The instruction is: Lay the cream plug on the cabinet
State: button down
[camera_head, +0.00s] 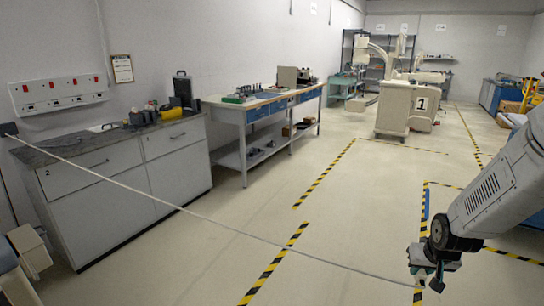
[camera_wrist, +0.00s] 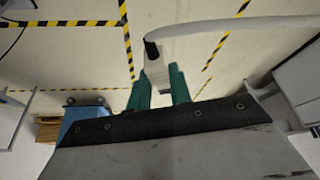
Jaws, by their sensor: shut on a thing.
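The cream plug (camera_wrist: 156,71) shows in the wrist view between the green fingers of my gripper (camera_wrist: 159,88). My gripper is shut on it, and a black collar joins it to a pale cable (camera_wrist: 230,27). In the head view my gripper (camera_head: 430,280) hangs over the floor at the lower right, and the plug is too small to make out there. The cabinet (camera_head: 105,195), marked 2, stands against the left wall with a dark grey top, far to the left of my gripper.
The cable (camera_head: 215,223) stretches from a dark block at the cabinet's left end across to my gripper. Tools and a black case (camera_head: 183,88) stand on the cabinet's right half; its left half is mostly bare. A workbench (camera_head: 262,105) stands behind. The middle floor is clear.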

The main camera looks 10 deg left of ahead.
aim_at(53, 148)
jog(key=u, duration=0.2)
jog(key=i, duration=1.75)
jog(key=u, duration=0.6)
jog(key=i, duration=2.05)
jog(key=u, duration=1.25)
jog(key=i, duration=1.6)
jog(key=u, duration=0.95)
